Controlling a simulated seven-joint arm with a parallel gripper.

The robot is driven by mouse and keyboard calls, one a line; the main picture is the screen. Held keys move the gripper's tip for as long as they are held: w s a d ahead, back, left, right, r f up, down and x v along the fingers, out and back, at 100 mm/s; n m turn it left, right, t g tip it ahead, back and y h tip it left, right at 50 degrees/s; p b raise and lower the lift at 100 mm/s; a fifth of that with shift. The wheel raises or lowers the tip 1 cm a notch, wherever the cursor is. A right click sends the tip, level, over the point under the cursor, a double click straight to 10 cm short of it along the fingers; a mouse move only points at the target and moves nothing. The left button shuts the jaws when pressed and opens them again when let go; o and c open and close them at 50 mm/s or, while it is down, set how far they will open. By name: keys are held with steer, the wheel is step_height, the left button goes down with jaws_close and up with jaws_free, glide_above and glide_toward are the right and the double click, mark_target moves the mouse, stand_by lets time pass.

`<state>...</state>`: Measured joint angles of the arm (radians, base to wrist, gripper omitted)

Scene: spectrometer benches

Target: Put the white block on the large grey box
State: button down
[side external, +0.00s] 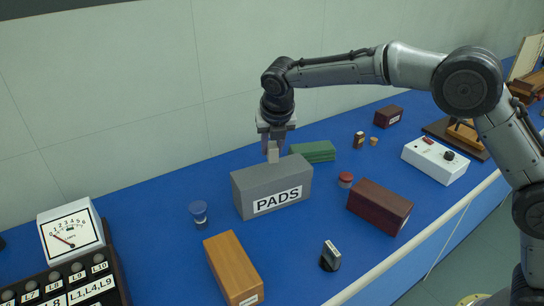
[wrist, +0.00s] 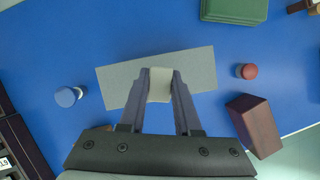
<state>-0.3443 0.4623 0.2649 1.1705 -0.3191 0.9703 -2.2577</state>
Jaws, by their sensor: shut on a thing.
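The white block (wrist: 160,85) is held between the two fingers of my gripper (wrist: 160,90) in the wrist view. In the side view my gripper (side external: 272,144) points down, with the small pale block (side external: 273,155) between its fingertips. The large grey box (side external: 254,195), labelled PADS, stands on the blue bench directly below it. In the wrist view the box top (wrist: 120,83) spreads out on both sides of the block. The block is over the middle of the box top, at or just above it; I cannot tell whether it touches.
A green box (side external: 313,151) stands behind the grey box. A red-capped jar (side external: 345,180) and a dark red box (side external: 379,207) are to the right. A blue-lidded jar (side external: 199,213) and an orange-brown wooden box (side external: 233,268) are to the left. A meter (side external: 71,238) stands far left.

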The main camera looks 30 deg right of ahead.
mark_target(272, 157)
steer(key=shift+f, duration=1.6)
steer(key=shift+f, duration=0.15)
steer(key=c, duration=0.6)
jaws_free()
steer(key=v, duration=1.2)
steer(key=shift+r, duration=0.2)
